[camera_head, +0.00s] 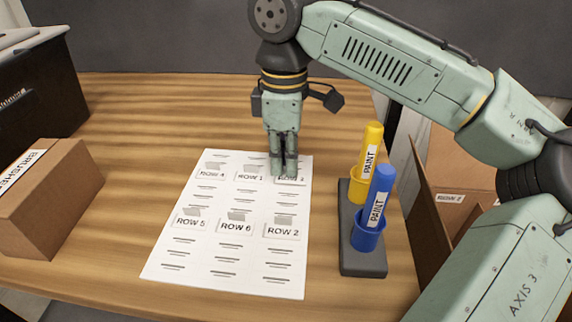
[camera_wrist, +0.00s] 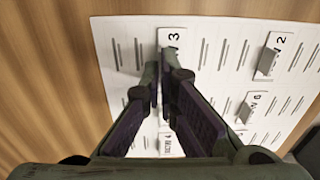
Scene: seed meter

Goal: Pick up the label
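A white printed sheet (camera_head: 222,255) lies on the wooden table with several white labels on it, each with a small raised tab. The ROW 3 label (camera_head: 291,180) is at the sheet's upper right, partly covered by my gripper (camera_head: 284,172). In the wrist view the ROW 3 label (camera_wrist: 173,37) lies just beyond my fingertips (camera_wrist: 164,70). My gripper points down at this label with its fingertips close together. The fingers hide most of its tab, so I cannot tell whether they touch or grip it. The label looks flat on the sheet.
The ROW 1 label (camera_head: 250,177) is left of my gripper; the ROW 2 label (camera_head: 282,232) is nearer the front. A dark rack (camera_head: 362,265) with yellow (camera_head: 371,150) and blue (camera_head: 380,190) paint markers stands right. A cardboard box (camera_head: 65,200) stands left. Bare table lies behind the sheet.

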